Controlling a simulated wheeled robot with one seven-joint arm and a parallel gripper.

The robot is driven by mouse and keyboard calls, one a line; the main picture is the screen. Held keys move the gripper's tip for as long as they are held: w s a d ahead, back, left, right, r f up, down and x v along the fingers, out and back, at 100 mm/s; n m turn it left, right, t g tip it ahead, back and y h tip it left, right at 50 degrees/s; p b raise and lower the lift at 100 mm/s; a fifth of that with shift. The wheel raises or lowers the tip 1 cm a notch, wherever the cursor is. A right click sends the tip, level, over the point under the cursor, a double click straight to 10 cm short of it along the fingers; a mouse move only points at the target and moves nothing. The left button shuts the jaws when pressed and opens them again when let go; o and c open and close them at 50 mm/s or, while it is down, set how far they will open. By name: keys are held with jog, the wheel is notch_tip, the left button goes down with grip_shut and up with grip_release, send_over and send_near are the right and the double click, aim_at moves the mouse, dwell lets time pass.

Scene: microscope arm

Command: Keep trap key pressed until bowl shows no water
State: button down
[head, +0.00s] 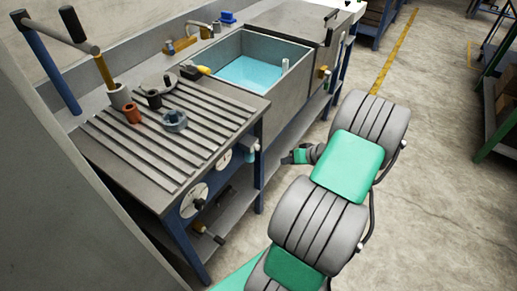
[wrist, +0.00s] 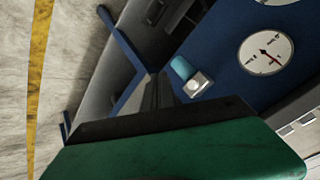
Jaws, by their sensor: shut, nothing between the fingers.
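The bowl is a grey rectangular basin (head: 240,47) set in the bench, with light blue water (head: 250,75) standing in it. A teal and white part (head: 252,153) sits on the bench's front, below the worktop; it may be the trap key, but no label shows. It also shows in the wrist view as a teal cylinder with a pale square end (wrist: 190,76). My gripper (head: 286,159) is shut and empty. In the head view it is to the right of that part, with a gap between them. In the wrist view my green and black wrist housing fills the bottom.
Round dials (head: 194,201) are on the bench front, and one shows in the wrist view (wrist: 266,54). A slatted worktop (head: 150,165) carries small pots and weights. A lower shelf (head: 240,208) runs under the bench. The floor (head: 440,200) at right is clear.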

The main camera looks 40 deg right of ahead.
aim_at(257, 147)
jog(key=w+a, duration=0.2)
jog(key=w, duration=0.5)
jog(key=shift+w+a, duration=0.25)
jog(key=shift+a, duration=0.1)
dwell(1.6)
jog(key=shift+w+a+b, duration=0.15)
jog(key=shift+w+b, duration=0.15)
jog(key=shift+w, duration=0.15)
jog(key=shift+w+a, duration=0.2)
jog(key=shift+w, duration=0.25)
dwell(1.4)
dwell(0.5)
jog(key=shift+s+d, duration=0.3)
jog(key=shift+s, duration=0.55)
jog(key=shift+s, duration=0.1)
